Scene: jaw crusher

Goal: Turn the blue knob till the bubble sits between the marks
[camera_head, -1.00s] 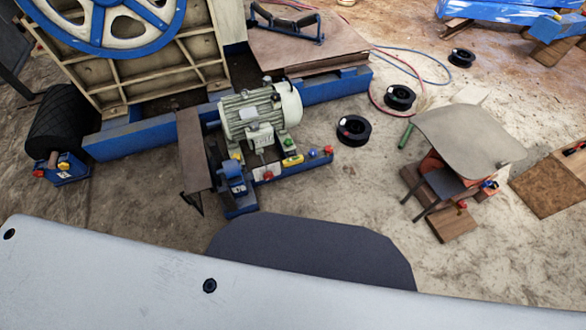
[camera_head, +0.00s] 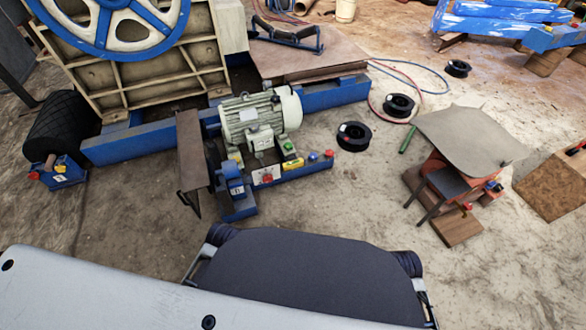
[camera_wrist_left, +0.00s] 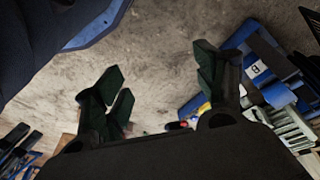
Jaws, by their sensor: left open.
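The blue knob (camera_head: 312,155) stands on the blue motor base rail in the head view, between a green knob (camera_head: 288,146) and a red knob (camera_head: 328,154). A yellow level (camera_head: 293,163) lies just in front of it; its bubble is too small to make out. My left gripper (camera_wrist_left: 160,88) shows only in the left wrist view, with its dark fingers spread wide and bare floor between them. It is apart from the blue motor base (camera_wrist_left: 205,98), which lies beyond the right finger. My right gripper is in neither view.
The motor (camera_head: 260,117) stands behind the knobs. Another red knob (camera_head: 267,178) sits on a white plate. Black spools (camera_head: 354,136) lie on the floor to the right, near a small table (camera_head: 470,137).

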